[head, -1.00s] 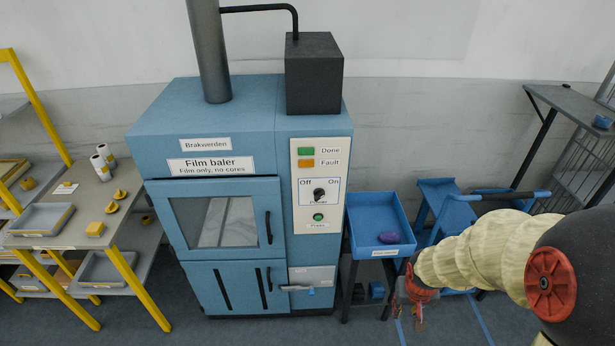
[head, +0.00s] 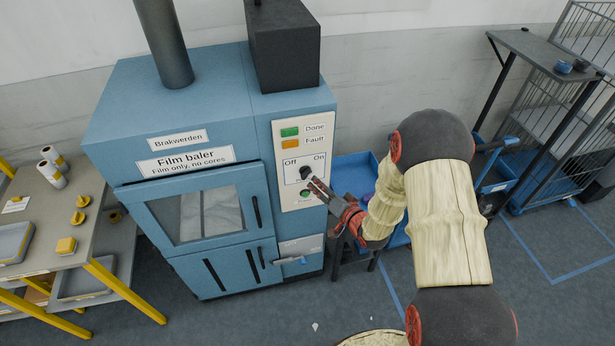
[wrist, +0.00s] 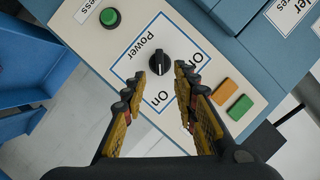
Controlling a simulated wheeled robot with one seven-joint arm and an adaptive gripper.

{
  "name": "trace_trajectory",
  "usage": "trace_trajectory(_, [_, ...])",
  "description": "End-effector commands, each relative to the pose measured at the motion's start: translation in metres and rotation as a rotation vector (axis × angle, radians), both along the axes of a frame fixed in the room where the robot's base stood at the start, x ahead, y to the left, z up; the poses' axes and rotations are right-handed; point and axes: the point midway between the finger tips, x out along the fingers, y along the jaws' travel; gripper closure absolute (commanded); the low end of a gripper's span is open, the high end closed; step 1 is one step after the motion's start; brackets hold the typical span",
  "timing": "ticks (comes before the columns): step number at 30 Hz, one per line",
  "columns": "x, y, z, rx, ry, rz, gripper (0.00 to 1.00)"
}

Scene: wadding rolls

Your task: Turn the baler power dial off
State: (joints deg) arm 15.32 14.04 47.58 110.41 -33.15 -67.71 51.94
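The blue film baler (head: 110,110) carries a pale control panel (head: 288,200) on its right front. The black power dial (wrist: 159,63) shows in the wrist view inside a blue outline. Its white mark points down in that picture, towards the "On" label. The "Off" label is partly hidden behind the right finger. My gripper (wrist: 161,74) is open, its yellow-and-black fingers on either side of the dial's near part. I cannot tell whether they touch it. In the head view, my gripper (head: 312,182) is at the dial (head: 305,173) and partly covers it.
A green press button (wrist: 110,17) sits near the dial. Orange (wrist: 225,91) and green (wrist: 239,107) indicators lie on the other side. The baler door handle (head: 256,211) and a lower lever (head: 290,260) project below. A blue tray (head: 350,166) stands right of the baler.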

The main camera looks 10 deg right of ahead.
Motion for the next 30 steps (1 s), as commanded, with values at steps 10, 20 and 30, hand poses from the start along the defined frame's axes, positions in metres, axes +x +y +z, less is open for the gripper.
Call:
trace_trajectory(10, [0.046, 0.015, -0.014, -0.001, 0.000, 0.003, 0.71])
trace_trajectory(20, [0.067, 0.020, -0.020, -0.004, 0.002, 0.001, 0.71])
trace_trajectory(30, [0.068, 0.020, -0.020, -0.004, 0.001, 0.000, 0.79])
